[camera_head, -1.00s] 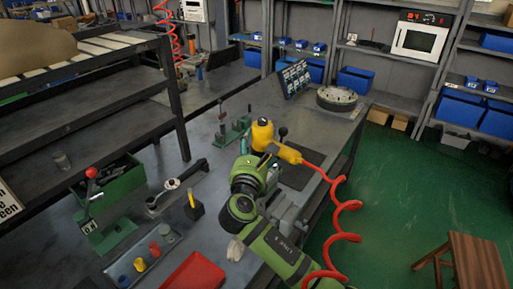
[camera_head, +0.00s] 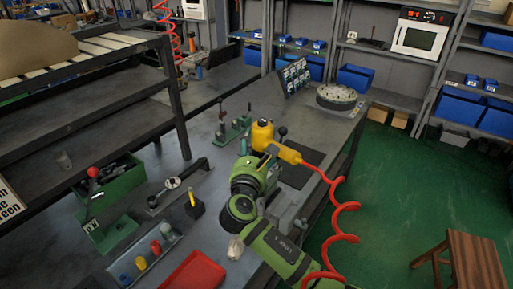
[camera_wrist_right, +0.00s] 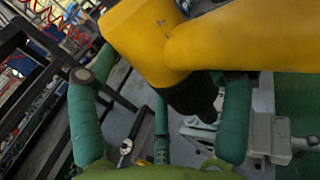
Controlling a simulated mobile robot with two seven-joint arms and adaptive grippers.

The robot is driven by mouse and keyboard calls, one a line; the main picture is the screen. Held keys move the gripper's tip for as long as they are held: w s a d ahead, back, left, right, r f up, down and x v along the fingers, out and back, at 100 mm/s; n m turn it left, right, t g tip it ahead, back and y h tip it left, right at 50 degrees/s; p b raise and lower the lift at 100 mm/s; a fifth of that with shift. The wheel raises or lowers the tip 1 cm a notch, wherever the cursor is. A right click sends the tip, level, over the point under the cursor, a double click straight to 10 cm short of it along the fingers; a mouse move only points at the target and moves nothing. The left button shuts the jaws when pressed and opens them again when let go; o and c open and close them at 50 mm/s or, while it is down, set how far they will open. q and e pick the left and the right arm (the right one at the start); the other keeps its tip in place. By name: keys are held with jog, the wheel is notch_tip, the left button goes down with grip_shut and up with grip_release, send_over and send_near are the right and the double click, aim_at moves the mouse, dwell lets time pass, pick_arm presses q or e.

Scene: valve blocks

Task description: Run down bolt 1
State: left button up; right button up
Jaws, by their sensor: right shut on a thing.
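My right gripper (camera_wrist_right: 160,120) is shut on a yellow power tool (camera_wrist_right: 195,40), whose body lies across between the green fingers. In the head view the tool (camera_head: 262,135) stands over the bench with a red coiled hose (camera_head: 345,206) running from its handle to the right. My right gripper (camera_head: 262,158) is just below and in front of it. Bolt 1 and the tool's lower end are hidden behind the gripper and arm. A grey vise-like metal block (camera_wrist_right: 268,135) shows beside the right finger. My left gripper is not in view.
On the bench (camera_head: 215,120) are a green lever press (camera_head: 105,225), a long wrench (camera_head: 175,185), a red tray (camera_head: 195,272) and a small tray of coloured cups (camera_head: 150,255). A round flange (camera_head: 337,97) sits at the far end. A dark rack (camera_head: 90,100) stands left.

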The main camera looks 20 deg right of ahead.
jog(key=shift+r, duration=0.3)
jog(key=shift+f, duration=0.9)
dwell(0.4)
jog(key=shift+r, duration=0.1)
dwell(0.8)
jog(key=shift+s+a+f+p, duration=0.1)
jog(key=shift+f+p, duration=0.45)
jog(key=shift+f, duration=0.25)
dwell(3.1)
jog(key=shift+r, duration=0.15)
dwell(0.6)
jog(key=shift+r+p, duration=0.7)
jog(key=shift+p, duration=0.15)
jog(key=shift+r, duration=0.1)
